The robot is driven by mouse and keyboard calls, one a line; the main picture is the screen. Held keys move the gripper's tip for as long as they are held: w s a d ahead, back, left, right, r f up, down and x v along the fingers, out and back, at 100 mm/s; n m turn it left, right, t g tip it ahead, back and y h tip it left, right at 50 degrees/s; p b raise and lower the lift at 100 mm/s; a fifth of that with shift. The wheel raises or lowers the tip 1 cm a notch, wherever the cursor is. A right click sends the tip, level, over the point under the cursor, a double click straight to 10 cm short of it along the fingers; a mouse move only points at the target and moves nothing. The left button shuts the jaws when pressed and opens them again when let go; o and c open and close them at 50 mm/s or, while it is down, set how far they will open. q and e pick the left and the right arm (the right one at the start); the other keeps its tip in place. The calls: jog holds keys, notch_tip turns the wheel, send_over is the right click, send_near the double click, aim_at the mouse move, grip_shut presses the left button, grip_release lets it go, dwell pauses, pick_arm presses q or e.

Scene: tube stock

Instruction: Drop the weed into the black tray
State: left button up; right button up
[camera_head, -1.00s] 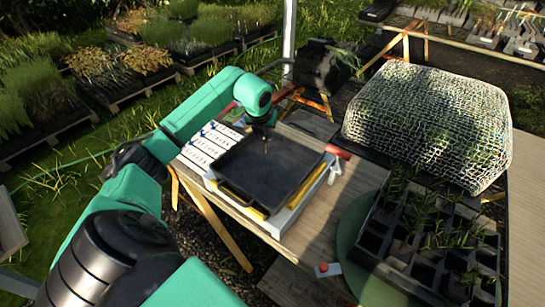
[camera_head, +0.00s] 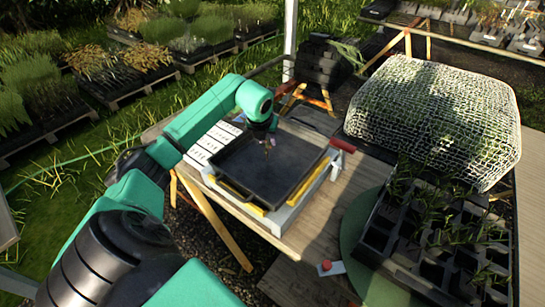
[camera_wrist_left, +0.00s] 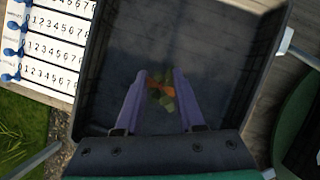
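In the head view only a tiny orange bit of the weed (camera_head: 267,149) shows just below the gripper. My right gripper is out of view.
A white numbered board (camera_head: 213,142) with blue pins lies left of the tray. A red-ended roller (camera_head: 341,146) is at its right. A cell tray of seedlings (camera_head: 432,235) and a mesh-covered mound (camera_head: 435,120) stand at the right.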

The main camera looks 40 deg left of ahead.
pick_arm(q)
jog(key=b+v, duration=0.1)
jog(key=v, duration=1.3)
jog(key=shift+r+b, duration=0.15)
jog(key=shift+b, duration=0.15)
jog(key=shift+s, duration=0.1)
